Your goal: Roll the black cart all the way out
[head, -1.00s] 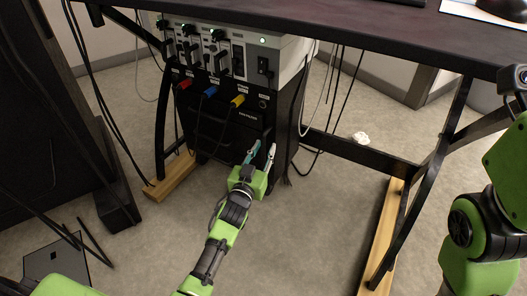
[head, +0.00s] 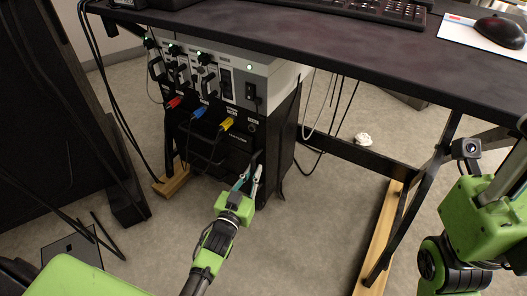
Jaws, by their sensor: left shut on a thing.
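The black cart (head: 277,137) stands partly under the desk. It carries a grey instrument unit (head: 263,86) on top, and red, blue and yellow plugs show on its front. My left gripper (head: 250,178) is at the lower right of the cart's front, shut on a part of the cart there. The gripped part is mostly hidden by the fingers. My right arm shows at the right edge, with a camera on it; its gripper fingers cannot be made out.
The dark desk (head: 330,40) spans above the cart, with a keyboard (head: 375,10) and a mouse (head: 500,32) on it. Wooden-footed desk legs (head: 378,235) stand on both sides. Cables hang behind the cart. A crumpled white thing (head: 363,140) lies on the floor. The floor in front is clear.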

